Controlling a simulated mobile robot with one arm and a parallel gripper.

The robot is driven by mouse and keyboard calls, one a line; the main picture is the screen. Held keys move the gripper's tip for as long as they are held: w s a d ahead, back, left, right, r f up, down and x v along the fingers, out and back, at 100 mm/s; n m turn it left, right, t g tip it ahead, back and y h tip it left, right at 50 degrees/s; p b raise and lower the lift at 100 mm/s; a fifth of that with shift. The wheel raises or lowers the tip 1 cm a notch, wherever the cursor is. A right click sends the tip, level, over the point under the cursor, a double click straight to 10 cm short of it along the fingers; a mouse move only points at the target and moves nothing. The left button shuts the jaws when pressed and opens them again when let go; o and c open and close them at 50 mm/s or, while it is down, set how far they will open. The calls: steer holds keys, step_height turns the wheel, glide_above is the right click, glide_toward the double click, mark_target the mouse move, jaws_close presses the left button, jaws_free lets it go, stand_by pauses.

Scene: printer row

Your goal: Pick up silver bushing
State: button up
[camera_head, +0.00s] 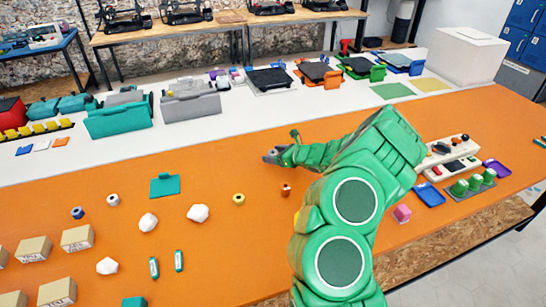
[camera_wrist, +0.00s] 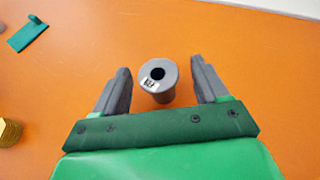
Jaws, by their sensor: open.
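The silver bushing (camera_wrist: 166,96) is a grey flanged cylinder with a dark round hole and a small white label with dark marks. In the wrist view it stands on the orange table, between the two dark fingers of my gripper (camera_wrist: 160,70). The fingers are open, with a visible gap on each side of the bushing. In the head view my gripper (camera_head: 271,157) is low over the middle of the orange table, near its back edge.
A teal bracket (camera_head: 165,186), a brass nut (camera_head: 239,199) and a copper-coloured piece (camera_head: 286,190) lie nearby. White lumps, boxes (camera_head: 77,238) and small green parts fill the left. A white bench (camera_head: 215,130) with printers runs behind. Orange table around the bushing is clear.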

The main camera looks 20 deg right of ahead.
steer(key=shift+x, duration=1.35)
steer(key=shift+r, duration=0.15)
steer(key=shift+c, duration=0.4)
steer(key=c, duration=1.1)
